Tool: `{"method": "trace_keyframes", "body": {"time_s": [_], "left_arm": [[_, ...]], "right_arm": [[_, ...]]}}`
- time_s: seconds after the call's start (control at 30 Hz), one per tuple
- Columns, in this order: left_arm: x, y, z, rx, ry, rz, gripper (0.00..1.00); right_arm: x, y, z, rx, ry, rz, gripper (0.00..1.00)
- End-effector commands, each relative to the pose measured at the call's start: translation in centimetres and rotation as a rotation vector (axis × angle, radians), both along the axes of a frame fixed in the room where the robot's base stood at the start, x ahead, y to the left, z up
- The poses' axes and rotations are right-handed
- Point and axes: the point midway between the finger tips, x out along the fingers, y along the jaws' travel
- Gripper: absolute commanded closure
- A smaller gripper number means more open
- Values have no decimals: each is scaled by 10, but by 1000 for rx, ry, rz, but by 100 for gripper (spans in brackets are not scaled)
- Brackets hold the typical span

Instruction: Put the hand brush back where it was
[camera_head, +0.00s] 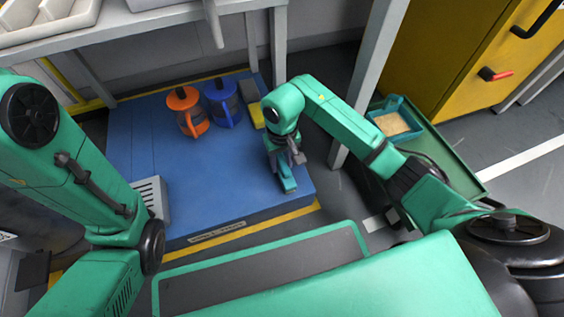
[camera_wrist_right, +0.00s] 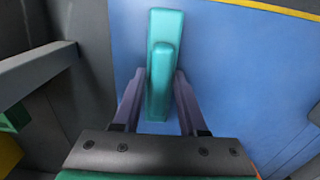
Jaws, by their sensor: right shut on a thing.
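The hand brush (camera_head: 288,184) is teal and sits between the fingers of my right gripper (camera_head: 291,157), over the right front part of the blue platform (camera_head: 240,190). In the right wrist view the brush (camera_wrist_right: 163,70) stretches away from the fingers, and my right gripper (camera_wrist_right: 157,100) is shut on it. I cannot tell whether the brush touches the platform. My left arm shows at the left, but its gripper is out of view.
An orange jug (camera_head: 187,112) and a blue jug (camera_head: 222,102) stand at the back of the platform, beside a yellow and grey block (camera_head: 256,116). A teal dustpan (camera_head: 380,112) with tan grains lies on a green tray (camera_head: 447,160) at the right. A grey table leg (camera_head: 368,80) stands between.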

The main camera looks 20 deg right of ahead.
Motion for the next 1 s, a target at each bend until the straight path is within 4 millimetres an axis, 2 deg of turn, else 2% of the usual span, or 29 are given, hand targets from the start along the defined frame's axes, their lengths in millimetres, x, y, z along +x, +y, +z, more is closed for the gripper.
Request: {"method": "trace_keyframes", "body": {"time_s": [0.03, 0.1, 0.37, 0.47, 0.57, 0.8, 0.9, 1.0], "left_arm": [[0, 0, -1, 1, -1, 0, 67], [-1, 0, -1, 0, -2, 0, 67], [-1, 0, 0, 0, -2, 0, 67], [-1, 0, 4, 0, -2, 0, 67], [0, 0, 19, 0, 0, 0, 67], [3, 0, 63, -1, 8, -1, 67], [6, 1, 73, -2, 15, 0, 67], [18, -2, 68, 1, 43, -5, 67]], "right_arm": [[0, 0, -2, -1, 0, -1, 54], [0, 0, -1, 0, 0, -1, 28], [0, 0, -1, 0, 0, 0, 28], [0, 0, 5, 1, 0, 0, 28], [1, -1, 25, -3, -3, -1, 28], [1, -1, 94, -3, -4, -1, 28], [1, -1, 113, -2, -3, -1, 28], [0, 0, 122, -2, -1, 0, 28]]}}
